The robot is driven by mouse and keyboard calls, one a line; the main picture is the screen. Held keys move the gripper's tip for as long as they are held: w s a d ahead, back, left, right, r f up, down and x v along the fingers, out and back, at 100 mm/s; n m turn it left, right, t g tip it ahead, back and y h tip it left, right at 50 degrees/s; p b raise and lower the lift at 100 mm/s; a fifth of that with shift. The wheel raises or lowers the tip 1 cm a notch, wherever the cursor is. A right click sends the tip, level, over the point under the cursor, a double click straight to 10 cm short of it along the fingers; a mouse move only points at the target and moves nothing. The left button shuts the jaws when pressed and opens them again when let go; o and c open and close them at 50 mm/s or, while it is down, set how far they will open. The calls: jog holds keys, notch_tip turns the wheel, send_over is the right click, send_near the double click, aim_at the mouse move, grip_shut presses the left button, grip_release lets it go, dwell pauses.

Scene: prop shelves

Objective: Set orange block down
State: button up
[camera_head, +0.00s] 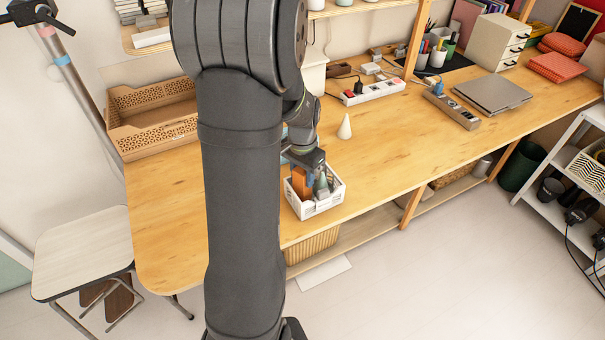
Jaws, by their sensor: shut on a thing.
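The orange block (301,183) is upright at a small white basket (318,207) near the front edge of the wooden table. My gripper (303,168) points down over the basket and is shut on the block's upper part. The block's lower end is hidden by the basket wall, so I cannot tell whether it touches the bottom. A grey-green cone-shaped piece (321,188) is in the basket just right of the block. My own arm covers the area left of the basket.
A white cone (345,128) stands on the table (400,137) behind the basket. A power strip (373,92) lies farther back. A tan perforated crate (150,115) is at the left. A closed laptop (492,94) lies to the right.

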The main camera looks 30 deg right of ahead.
jog(key=o, duration=1)
jog(key=shift+f, duration=0.1)
jog(key=shift+o, duration=0.2)
notch_tip(320, 180, up, 12)
jog(key=shift+r, duration=0.2)
notch_tip(320, 180, down, 13)
jog(key=shift+r, duration=0.2)
notch_tip(320, 180, up, 3)
jog(key=shift+f, duration=0.15)
jog(key=shift+r, duration=0.6)
